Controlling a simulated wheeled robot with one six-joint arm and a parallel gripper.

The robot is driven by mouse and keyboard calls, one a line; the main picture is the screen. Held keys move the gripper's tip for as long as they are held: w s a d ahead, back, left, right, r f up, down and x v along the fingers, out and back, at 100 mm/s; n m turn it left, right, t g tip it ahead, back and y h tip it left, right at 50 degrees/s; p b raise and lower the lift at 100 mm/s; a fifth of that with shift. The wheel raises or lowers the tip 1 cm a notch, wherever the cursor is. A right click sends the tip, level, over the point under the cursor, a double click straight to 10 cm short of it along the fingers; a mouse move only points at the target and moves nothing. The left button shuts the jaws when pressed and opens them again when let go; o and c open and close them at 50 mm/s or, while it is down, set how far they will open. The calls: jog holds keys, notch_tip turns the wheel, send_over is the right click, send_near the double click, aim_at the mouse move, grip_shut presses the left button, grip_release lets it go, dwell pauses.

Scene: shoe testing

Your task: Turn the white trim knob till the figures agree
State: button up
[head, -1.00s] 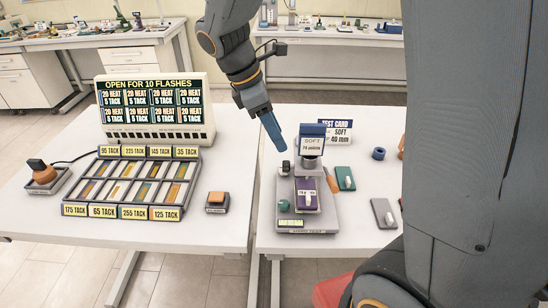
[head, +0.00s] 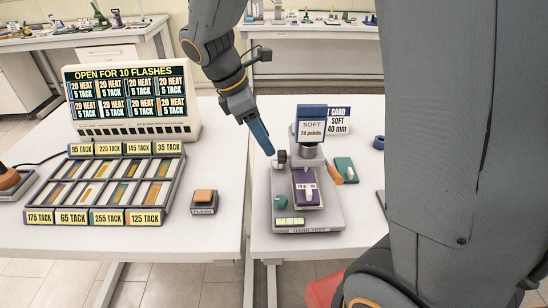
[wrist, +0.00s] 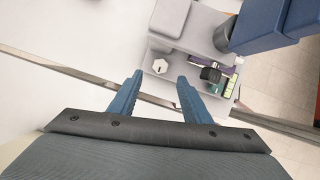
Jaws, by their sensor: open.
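The grey hardness tester (head: 330,218) stands on the right-hand table. Its small white knob (head: 281,158) is at the tester's rear left corner; it also shows in the wrist view (wrist: 160,66). A sign (head: 312,130) on the tester reads SOFT, 74 points. The lit yellow-green readout (head: 290,221) at its front is too small to read. My gripper (head: 271,152) is open and empty, its blue fingers pointing down beside the knob. In the wrist view my fingertips (wrist: 160,77) lie either side of the knob in the picture; contact is not visible.
A test card (head: 339,121) behind reads SOFT 40 mm. A green knob (head: 281,203) and purple sample (head: 307,189) sit on the tester. A teal block (head: 346,169) lies to its right. A gap separates the tables. The left table holds a display (head: 130,103) and sample tray (head: 176,184).

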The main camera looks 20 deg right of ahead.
aim_at(275, 161)
jog(key=p+x, duration=0.1)
jog(key=x, duration=0.6)
jog(key=c, duration=1)
